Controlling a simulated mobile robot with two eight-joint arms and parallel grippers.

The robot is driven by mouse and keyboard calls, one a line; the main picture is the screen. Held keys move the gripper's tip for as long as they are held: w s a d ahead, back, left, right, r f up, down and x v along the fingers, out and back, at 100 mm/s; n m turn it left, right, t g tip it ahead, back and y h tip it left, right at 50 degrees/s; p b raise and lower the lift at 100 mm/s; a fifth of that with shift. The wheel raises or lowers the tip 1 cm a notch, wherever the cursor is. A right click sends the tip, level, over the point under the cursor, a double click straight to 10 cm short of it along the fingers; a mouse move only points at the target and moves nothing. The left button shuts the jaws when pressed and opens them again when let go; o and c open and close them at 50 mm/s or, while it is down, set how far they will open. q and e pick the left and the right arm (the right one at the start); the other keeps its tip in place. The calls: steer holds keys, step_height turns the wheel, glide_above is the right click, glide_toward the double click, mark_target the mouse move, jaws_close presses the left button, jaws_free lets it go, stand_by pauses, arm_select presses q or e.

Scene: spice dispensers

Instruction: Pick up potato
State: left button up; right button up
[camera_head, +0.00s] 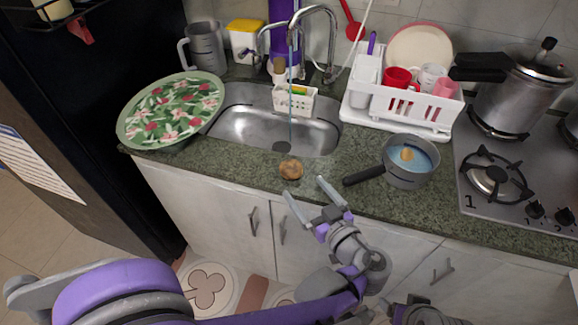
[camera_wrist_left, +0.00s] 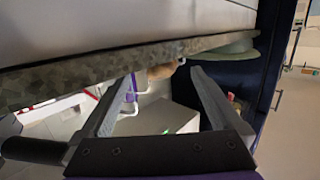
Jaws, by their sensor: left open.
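A brown, round potato (camera_head: 291,169) lies on the green speckled counter (camera_head: 250,170) near its front edge, just in front of the sink. A yellowish piece (camera_head: 407,154) that may be another potato sits in blue liquid in the grey saucepan (camera_head: 412,175). My left gripper (camera_head: 304,187) is open and empty, its fingertips just short of the potato at the counter's front edge. In the left wrist view the potato (camera_wrist_left: 163,72) shows between the open fingers (camera_wrist_left: 163,77), partly hidden by the counter edge. My right gripper does not show.
The saucepan's black handle points toward the potato from the right. The sink (camera_head: 260,130) is behind it. A floral plate (camera_head: 172,108) stands left, a white dish rack (camera_head: 405,100) back right, and a stove (camera_head: 525,180) far right.

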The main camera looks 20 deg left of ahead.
mark_target(296, 177)
arm_select(q)
steer(key=x, duration=0.5)
steer(key=r+x, duration=0.1)
steer(key=x, duration=0.1)
steer(key=shift+a+f, duration=0.1)
steer(key=shift+a, duration=0.1)
steer(key=shift+w+a+f, duration=0.1)
steer(key=shift+w+a, duration=0.15)
steer(key=shift+w, duration=0.05)
steer(key=c, duration=1.5)
